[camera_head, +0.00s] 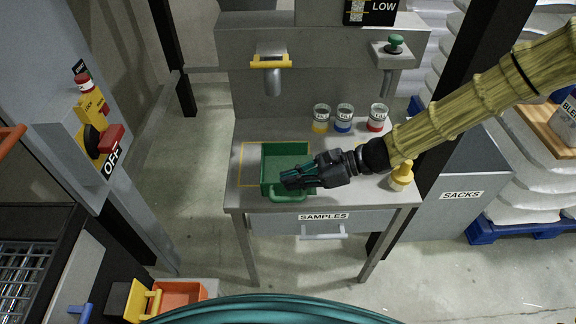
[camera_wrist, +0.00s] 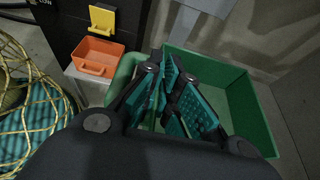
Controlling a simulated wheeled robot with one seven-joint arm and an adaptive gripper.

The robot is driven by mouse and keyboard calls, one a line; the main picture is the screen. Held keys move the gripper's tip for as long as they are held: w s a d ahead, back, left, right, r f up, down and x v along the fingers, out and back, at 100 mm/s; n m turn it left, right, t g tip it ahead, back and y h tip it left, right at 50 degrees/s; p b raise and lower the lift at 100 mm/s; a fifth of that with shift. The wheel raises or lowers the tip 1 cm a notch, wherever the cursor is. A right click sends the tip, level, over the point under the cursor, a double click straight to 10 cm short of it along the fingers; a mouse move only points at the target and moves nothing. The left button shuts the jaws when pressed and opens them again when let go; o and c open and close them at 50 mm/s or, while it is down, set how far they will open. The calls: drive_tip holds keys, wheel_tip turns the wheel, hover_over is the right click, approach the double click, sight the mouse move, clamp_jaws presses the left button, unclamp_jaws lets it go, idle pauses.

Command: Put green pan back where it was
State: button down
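The green pan (camera_head: 299,150) is an open box with a handle at its front. It sits on the grey sample table and covers the right part of a yellow outline (camera_head: 241,163), whose left part shows bare. My gripper (camera_head: 290,180) reaches in from the right over the pan's front wall, low and close to the handle. In the wrist view the teal-padded fingers (camera_wrist: 176,98) are close together at the near wall of the pan (camera_wrist: 250,108). The fingers hide that wall, so I cannot tell whether they clamp it.
Several sample cups, including a blue-filled one (camera_head: 344,119), stand behind on the right of the table. A yellow object (camera_head: 401,176) stands at the table's right edge. An orange bin (camera_head: 180,294) lies at bottom left. A dispenser with a yellow rim (camera_head: 272,62) hangs above.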

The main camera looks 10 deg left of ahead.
drive_tip(key=p, duration=0.1)
hover_over(288, 168)
drive_tip(key=s, duration=0.2)
drive_tip(key=shift+d+f, duration=0.25)
drive_tip(key=shift+f, duration=0.1)
drive_tip(key=shift+w+f+p, duration=0.1)
drive_tip(key=shift+f+p, duration=0.35)
drive_tip(key=shift+f, duration=1.35)
drive_tip(key=c, duration=1.6)
unclamp_jaws()
drive_tip(key=shift+c, duration=0.2)
drive_tip(key=b+v, duration=0.1)
drive_tip(key=v, duration=1.1)
drive_tip(key=shift+b, duration=0.3)
drive_tip(key=shift+f, duration=0.1)
